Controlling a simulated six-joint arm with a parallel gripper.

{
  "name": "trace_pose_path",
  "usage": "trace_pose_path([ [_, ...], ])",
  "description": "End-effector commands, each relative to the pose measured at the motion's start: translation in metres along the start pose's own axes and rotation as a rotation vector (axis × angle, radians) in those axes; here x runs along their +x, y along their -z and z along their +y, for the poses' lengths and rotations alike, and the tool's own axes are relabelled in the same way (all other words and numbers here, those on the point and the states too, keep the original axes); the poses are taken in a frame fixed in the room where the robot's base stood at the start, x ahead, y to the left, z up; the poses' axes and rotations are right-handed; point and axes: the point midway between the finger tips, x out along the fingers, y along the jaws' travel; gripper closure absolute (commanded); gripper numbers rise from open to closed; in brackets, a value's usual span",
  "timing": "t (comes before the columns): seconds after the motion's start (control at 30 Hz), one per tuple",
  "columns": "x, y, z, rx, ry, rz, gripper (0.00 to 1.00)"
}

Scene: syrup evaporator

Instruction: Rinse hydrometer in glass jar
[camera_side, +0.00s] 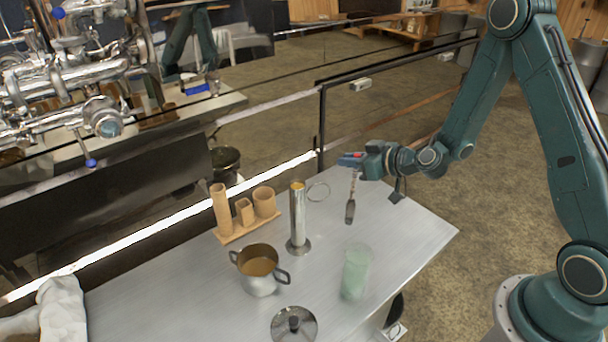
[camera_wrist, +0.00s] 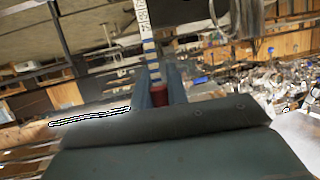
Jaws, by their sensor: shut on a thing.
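My gripper (camera_side: 353,161) is shut on the hydrometer (camera_side: 350,211), near the stem's upper end. The hydrometer hangs almost upright below the fingers, with its thick dark lower part clear of the table. In the wrist view, its scaled stem (camera_wrist: 148,35) runs up from a red part between my gripper's fingers (camera_wrist: 159,88). The pale green translucent glass jar (camera_side: 355,272) stands on the table in the side view, below the hydrometer in the picture. The hydrometer is outside the jar and apart from it. The jar does not show clearly in the wrist view.
A tall metal cylinder (camera_side: 297,218) stands left of the jar. A two-handled pot (camera_side: 260,285) with amber liquid, a lid (camera_side: 282,328) and a wooden rack (camera_side: 236,234) are on the metal table (camera_side: 410,235). A thin ring (camera_side: 318,199) lies behind. The table's right part is clear.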

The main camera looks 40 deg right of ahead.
Motion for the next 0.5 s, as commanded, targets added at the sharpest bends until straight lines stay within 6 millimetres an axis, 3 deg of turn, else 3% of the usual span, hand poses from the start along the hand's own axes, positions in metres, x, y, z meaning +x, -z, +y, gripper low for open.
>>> trace_pose_path([
  [0.5,-0.032,0.050,-0.081,-0.180,0.418,0.002,0.99],
])
